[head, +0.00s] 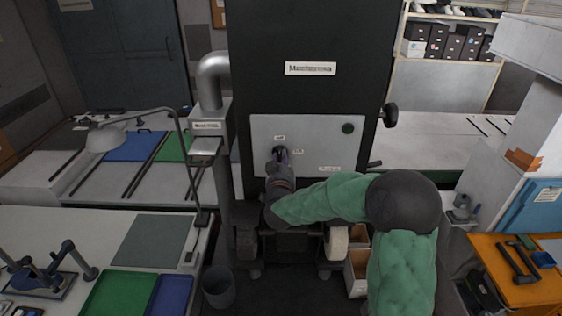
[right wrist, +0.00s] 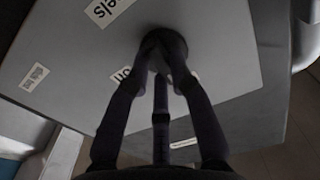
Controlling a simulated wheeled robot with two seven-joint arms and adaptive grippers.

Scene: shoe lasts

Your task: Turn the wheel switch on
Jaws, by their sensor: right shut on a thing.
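The wheel switch is a small dark knob on the light grey panel (head: 325,133) of the tall black machine (head: 310,95). In the head view my right gripper (head: 279,154) reaches the panel's left part and mostly covers the knob. In the right wrist view the dark round knob (right wrist: 163,42) sits on the panel, and the fingers of my right gripper (right wrist: 160,68) are shut on it. I cannot tell the knob's turned position. My left gripper is not in view.
A desk lamp (head: 104,139) and a grey pipe (head: 212,80) stand to the left. A bin (head: 219,289) stands on the floor.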

